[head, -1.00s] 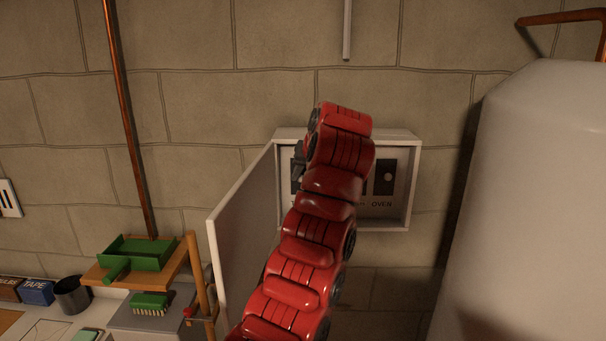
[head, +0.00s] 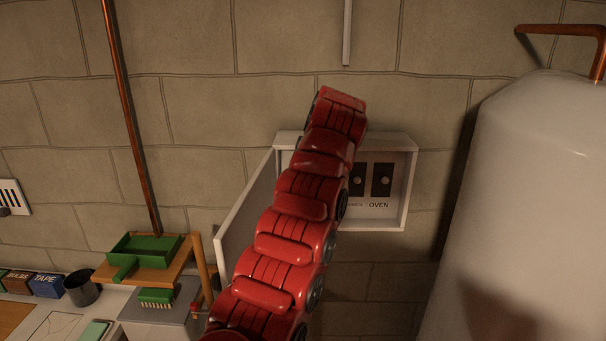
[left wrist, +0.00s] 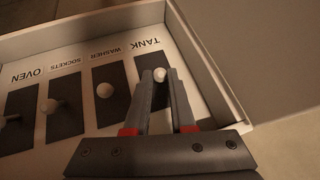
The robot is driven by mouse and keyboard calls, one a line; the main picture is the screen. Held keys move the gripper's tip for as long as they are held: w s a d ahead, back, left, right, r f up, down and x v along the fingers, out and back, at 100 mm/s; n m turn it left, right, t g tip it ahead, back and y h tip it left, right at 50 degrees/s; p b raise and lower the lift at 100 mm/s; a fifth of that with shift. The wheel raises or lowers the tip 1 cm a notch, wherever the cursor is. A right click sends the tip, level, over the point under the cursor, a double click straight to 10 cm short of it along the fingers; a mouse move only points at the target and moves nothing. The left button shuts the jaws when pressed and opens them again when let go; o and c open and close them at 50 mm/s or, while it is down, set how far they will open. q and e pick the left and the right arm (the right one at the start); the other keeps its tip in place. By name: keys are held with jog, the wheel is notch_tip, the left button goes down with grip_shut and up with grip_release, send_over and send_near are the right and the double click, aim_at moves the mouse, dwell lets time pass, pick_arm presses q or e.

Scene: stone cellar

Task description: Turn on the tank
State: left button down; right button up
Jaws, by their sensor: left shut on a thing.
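An open white switch box (head: 411,185) is on the stone wall in the head view. The left wrist view shows its row of switches on dark plates, with labels TANK, WASHER, SOCKETS and OVEN. My left gripper (left wrist: 161,88) is at the TANK plate, its fingers shut on the pale-tipped TANK switch (left wrist: 159,74). In the head view my red left arm hides that gripper and the left part of the box. The OVEN switch (head: 385,181) and the one beside it show there. My right gripper is in neither view.
The box's door (head: 245,205) stands open to the left. A large pale tank (head: 525,190) stands at the right. A wooden shelf (head: 178,274) with a green dustpan (head: 143,250) and a worktop are at lower left.

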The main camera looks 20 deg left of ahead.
pick_arm(q)
jog(key=shift+r, duration=0.25)
jog(key=c, duration=0.8)
grip_release()
jog(key=shift+w+f, duration=0.1)
jog(key=shift+f, duration=0.05)
jog(key=shift+o, duration=0.2)
jog(key=p+v, duration=0.8)
jog(key=v, duration=0.9)
jog(key=shift+p, duration=0.3)
jog(key=shift+d, duration=0.1)
